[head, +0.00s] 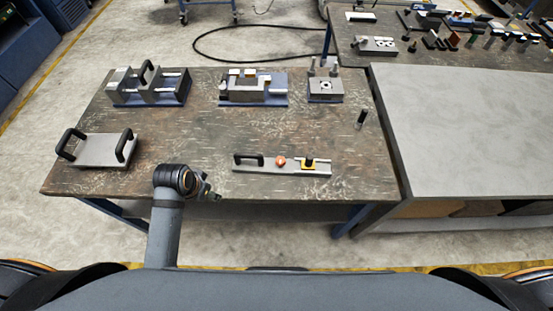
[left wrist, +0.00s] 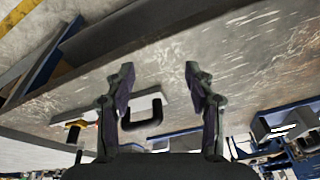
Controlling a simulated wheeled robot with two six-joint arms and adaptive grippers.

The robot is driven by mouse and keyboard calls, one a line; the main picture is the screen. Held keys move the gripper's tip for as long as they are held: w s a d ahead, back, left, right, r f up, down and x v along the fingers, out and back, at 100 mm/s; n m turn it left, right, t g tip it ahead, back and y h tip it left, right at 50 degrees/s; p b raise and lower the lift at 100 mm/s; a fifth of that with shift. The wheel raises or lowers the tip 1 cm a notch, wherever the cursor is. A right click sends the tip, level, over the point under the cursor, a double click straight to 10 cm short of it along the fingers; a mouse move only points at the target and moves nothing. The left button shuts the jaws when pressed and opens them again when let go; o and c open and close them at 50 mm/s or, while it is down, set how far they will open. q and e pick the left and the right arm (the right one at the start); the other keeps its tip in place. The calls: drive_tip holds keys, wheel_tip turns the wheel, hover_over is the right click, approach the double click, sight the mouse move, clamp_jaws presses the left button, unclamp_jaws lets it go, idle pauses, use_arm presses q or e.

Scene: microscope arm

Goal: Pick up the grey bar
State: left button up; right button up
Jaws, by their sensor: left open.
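The grey bar (head: 292,170) lies near the front edge of the table, right of centre in the head view. It carries a black handle at its left end, a red knob in the middle and a yellow-and-black part towards the right. My left gripper (head: 214,194) is at the table's front edge, to the left of the bar and apart from it. In the left wrist view, the fingers of my left gripper (left wrist: 160,85) are spread with nothing between the tips. The bar (left wrist: 96,113) shows there beyond the left finger, which partly hides it. My right gripper is in neither view.
On the worn table (head: 200,140) stand a plate with two black handles (head: 100,150), two vise-like fixtures (head: 150,87) (head: 253,87) and a block with pins (head: 325,88) at the back. A small dark peg (head: 361,119) stands at right. The table is clear around the bar.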

use_arm(q)
drive_tip(key=w+d+r+m+g+h, duration=0.1)
drive_tip(key=w+d+r+m+h, duration=0.1)
drive_tip(key=w+d+m, duration=0.55)
drive_tip(key=m+h, duration=0.2)
drive_tip(key=m, duration=0.2)
approach(257, 155)
drive_tip(key=d+f, duration=0.1)
drive_tip(key=shift+n+g, duration=0.25)
drive_tip(key=shift+g, duration=0.05)
drive_tip(key=p+x, duration=0.1)
drive_tip(key=x, duration=0.4)
drive_tip(key=shift+f, duration=0.3)
drive_tip(key=shift+w+d+f+p, duration=0.2)
drive_tip(key=shift+f+p, duration=0.15)
drive_tip(key=shift+p, duration=0.15)
drive_tip(key=x, duration=0.2)
drive_tip(key=p+x, duration=0.1)
drive_tip(key=shift+w+f, duration=0.25)
drive_tip(key=shift+f, duration=0.15)
drive_tip(key=shift+w+f, duration=0.1)
drive_tip(key=shift+f, duration=0.25)
drive_tip(key=shift+c, duration=0.4)
clamp_jaws()
